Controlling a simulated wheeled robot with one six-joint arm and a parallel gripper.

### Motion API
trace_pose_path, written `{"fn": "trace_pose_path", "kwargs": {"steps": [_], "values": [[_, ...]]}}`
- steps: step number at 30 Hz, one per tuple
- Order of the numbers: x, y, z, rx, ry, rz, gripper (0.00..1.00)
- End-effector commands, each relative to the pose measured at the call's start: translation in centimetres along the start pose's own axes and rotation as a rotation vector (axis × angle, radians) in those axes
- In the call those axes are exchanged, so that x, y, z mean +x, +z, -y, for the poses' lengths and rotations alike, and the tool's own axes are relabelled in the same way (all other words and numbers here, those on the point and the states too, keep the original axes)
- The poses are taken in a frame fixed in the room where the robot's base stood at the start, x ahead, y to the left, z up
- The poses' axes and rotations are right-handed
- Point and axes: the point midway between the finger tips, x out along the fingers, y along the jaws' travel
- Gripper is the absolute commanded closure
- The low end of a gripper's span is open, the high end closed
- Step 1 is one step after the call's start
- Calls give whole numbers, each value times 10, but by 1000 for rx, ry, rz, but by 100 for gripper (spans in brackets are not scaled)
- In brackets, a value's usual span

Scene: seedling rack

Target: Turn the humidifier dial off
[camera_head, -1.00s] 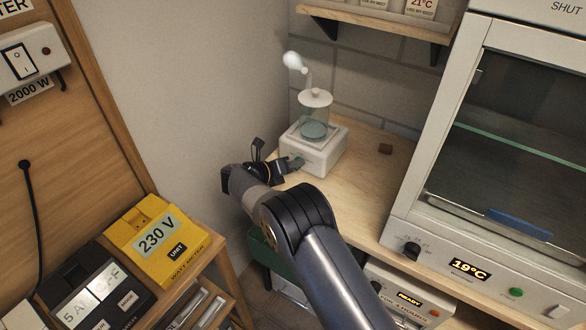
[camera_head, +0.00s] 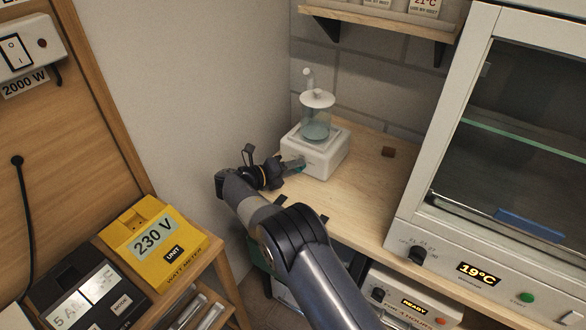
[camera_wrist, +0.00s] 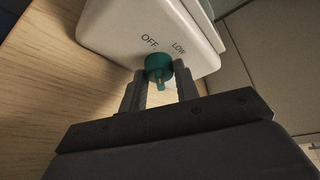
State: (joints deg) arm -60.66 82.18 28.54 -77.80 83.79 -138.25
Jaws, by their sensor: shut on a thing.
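The humidifier (camera_head: 322,160) is a white box with a clear, capped tank (camera_head: 315,124) and a thin nozzle on top. It stands upright on the wooden bench, and no mist shows at the nozzle. In the wrist view, its teal dial (camera_wrist: 158,67) sits on the white front (camera_wrist: 120,30), below the printed words OFF and LOW. Which word the dial points to is unclear. My gripper (camera_wrist: 160,76) is shut on the dial, one finger on each side. In the head view, my gripper (camera_head: 294,167) reaches the humidifier's front left from the left.
A glass-fronted cabinet (camera_head: 500,150) stands further right. A shelf (camera_head: 385,22) hangs above. The grey wall (camera_head: 190,90) is close on the left. A yellow watt meter (camera_head: 150,240) stands front left.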

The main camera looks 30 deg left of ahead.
Motion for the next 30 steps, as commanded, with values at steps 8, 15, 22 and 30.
{"fn": "trace_pose_path", "kwargs": {"steps": [8,15,22,30], "values": [[-1,2,1,2,1,5,62],[0,1,0,2,1,3,49],[-4,1,0,2,1,3,49],[-50,1,-2,2,3,5,49]]}}
